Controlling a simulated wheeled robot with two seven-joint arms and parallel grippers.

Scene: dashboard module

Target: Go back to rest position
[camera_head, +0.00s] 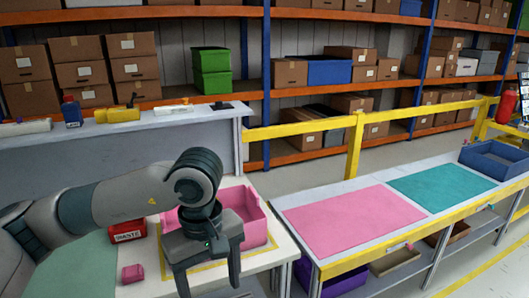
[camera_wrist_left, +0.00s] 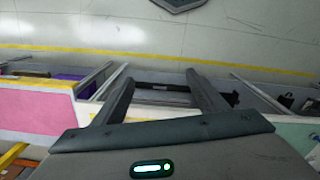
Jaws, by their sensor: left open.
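My left gripper (camera_head: 208,284) hangs pointing down in front of the pink bin (camera_head: 256,219), on the worktable's (camera_head: 262,261) right side. Its two fingers are apart with nothing between them. In the left wrist view the open fingers (camera_wrist_left: 160,85) reach out past a table edge, with grey floor beyond. My left arm comes in from the left and hides part of the table and the pink bin. My right gripper shows in neither view.
To the right, a long table carries a pink mat (camera_head: 352,222), a teal mat (camera_head: 443,184) and a blue tray (camera_head: 496,160). Yellow rails and shelves stand behind.

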